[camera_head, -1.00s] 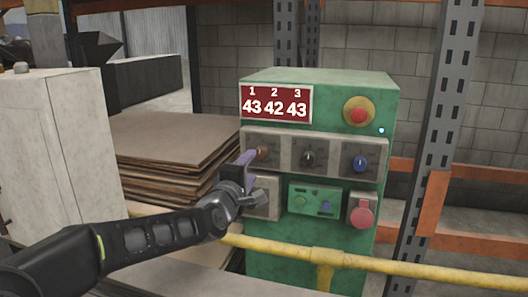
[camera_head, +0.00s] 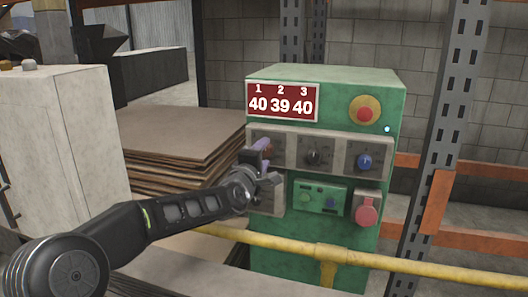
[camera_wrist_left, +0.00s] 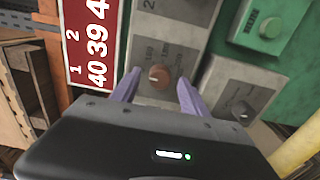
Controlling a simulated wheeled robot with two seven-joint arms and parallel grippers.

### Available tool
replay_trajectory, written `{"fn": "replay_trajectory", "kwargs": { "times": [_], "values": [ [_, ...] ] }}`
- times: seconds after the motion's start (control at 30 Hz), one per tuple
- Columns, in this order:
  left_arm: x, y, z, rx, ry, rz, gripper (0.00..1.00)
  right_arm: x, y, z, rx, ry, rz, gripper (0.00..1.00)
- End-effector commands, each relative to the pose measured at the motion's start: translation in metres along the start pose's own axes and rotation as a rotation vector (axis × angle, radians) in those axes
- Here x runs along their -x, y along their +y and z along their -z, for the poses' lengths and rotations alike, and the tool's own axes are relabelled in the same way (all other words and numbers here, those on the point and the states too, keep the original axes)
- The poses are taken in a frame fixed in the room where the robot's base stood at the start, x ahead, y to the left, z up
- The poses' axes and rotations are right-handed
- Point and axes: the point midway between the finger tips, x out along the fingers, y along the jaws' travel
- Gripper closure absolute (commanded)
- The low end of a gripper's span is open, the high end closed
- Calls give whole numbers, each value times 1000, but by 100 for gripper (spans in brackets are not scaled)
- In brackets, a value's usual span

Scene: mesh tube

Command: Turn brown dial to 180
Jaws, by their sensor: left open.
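The brown dial (camera_wrist_left: 159,77) is a small round knob on a grey plate with printed numbers around it, in the left wrist view. In the head view it is on the left of the green machine's dial row, largely hidden by my gripper. My left gripper (camera_head: 262,152) is open. In the left wrist view its two purple fingers (camera_wrist_left: 158,88) lie on either side of the dial, with gaps showing between fingers and dial. The red display (camera_head: 282,102) reads 40, 39, 40 under 1, 2, 3. My right gripper is not in view.
A black dial (camera_head: 314,158) and a blue dial (camera_head: 364,161) are to the right. A red emergency button (camera_head: 365,114) sits above. A yellow rail (camera_head: 300,246) runs in front of the machine. Stacked brown sheets (camera_head: 170,135) lie left of it.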

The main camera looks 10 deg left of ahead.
Motion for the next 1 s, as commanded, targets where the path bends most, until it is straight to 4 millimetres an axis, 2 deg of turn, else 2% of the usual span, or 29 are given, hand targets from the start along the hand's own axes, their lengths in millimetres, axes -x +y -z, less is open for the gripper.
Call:
{"fn": "replay_trajectory", "kwargs": {
  "times": [0.1, 0.37, 1.0],
  "values": [
    [-6, 0, 0, 0, 0, -1, 47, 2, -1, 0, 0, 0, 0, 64],
    [-6, 0, 0, -1, 0, 0, 49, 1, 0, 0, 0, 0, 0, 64],
    [-6, 0, 0, -1, 0, 0, 100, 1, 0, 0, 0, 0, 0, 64]
  ]
}}
